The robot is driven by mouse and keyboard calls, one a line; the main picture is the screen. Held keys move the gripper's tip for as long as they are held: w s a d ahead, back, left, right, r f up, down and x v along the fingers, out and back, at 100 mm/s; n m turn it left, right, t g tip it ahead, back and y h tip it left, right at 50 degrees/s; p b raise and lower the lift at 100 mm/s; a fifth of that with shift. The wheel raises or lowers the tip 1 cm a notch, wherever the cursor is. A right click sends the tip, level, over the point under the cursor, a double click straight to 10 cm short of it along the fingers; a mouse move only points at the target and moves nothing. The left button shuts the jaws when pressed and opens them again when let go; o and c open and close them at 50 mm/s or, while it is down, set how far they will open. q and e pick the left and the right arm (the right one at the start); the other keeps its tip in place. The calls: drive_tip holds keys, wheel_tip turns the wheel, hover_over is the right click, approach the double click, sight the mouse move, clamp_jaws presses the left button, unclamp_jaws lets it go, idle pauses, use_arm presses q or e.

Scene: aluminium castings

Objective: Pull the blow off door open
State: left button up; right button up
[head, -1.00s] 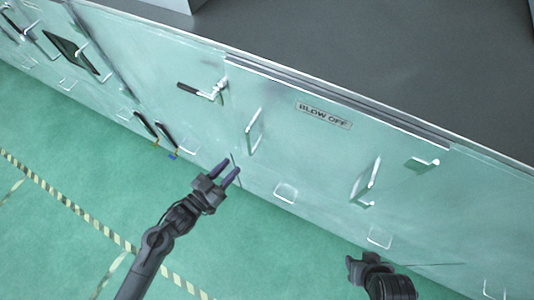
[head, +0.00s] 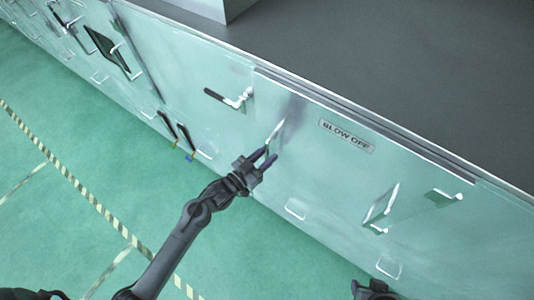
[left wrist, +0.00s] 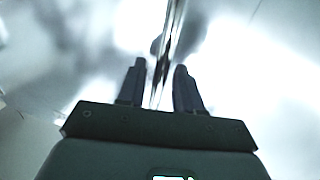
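The blow off door (head: 330,170) is a pale green panel with a "BLOW OFF" label (head: 346,135) and stands closed in the head view. Its left upright handle (head: 277,130) is a thin silver bar. My left gripper (head: 268,161) is at the lower end of this handle. In the left wrist view its two dark fingers (left wrist: 160,85) are apart, with the shiny handle bar (left wrist: 168,50) running between them; a gap shows on each side. My right gripper (head: 372,290) is at the bottom edge, mostly cut off, and its fingers cannot be made out.
A second upright handle (head: 381,208) and a latch (head: 445,198) are on the panel's right. A black-gripped lever (head: 229,97) is to the upper left of the left handle. The green floor (head: 80,200) in front is clear.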

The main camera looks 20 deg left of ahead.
use_arm(q)
drive_tip(key=shift+w+d, duration=0.15)
drive_tip(key=shift+w, duration=0.1)
drive_tip(key=shift+c, duration=0.2)
clamp_jaws()
drive_tip(key=shift+s, duration=0.1)
